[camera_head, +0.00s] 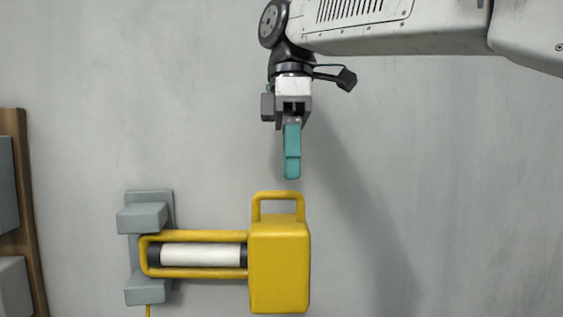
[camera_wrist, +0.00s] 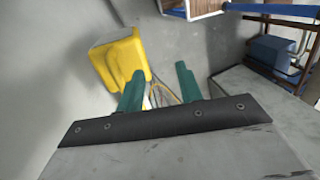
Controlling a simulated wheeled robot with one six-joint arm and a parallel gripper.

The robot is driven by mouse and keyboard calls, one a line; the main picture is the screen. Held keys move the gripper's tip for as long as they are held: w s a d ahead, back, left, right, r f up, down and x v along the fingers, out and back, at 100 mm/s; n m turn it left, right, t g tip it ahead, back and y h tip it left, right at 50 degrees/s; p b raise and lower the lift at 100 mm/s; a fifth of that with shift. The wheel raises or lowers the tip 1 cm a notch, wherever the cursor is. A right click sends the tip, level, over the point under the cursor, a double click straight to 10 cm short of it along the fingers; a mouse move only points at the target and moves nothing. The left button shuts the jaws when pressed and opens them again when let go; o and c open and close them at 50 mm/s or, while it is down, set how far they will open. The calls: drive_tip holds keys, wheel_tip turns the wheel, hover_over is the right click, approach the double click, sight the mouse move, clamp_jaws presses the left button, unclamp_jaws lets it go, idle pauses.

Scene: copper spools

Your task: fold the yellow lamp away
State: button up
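The yellow lamp (camera_head: 280,268) sits against the grey wall in the head view. Its block-shaped body has a loop handle (camera_head: 278,196) on top. A yellow frame around a white tube (camera_head: 200,255) reaches left from the body to a grey wall bracket (camera_head: 143,217). My gripper (camera_head: 292,176) points down just above the handle, apparently not touching it, its teal fingers seen edge-on. In the wrist view the two fingers of my gripper (camera_wrist: 160,72) stand apart with no object held between them. The yellow lamp (camera_wrist: 118,62) shows there to the left, partly behind the left finger.
A yellow cord (camera_head: 148,311) hangs below the bracket. A brown upright (camera_head: 25,200) with grey boxes stands at the far left. In the wrist view a blue-framed rack (camera_wrist: 285,50) is at the upper right. The wall right of the lamp is clear.

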drive_tip(key=s+d, duration=0.3)
drive_tip(key=s, duration=0.6)
drive_tip(key=shift+r, duration=0.4)
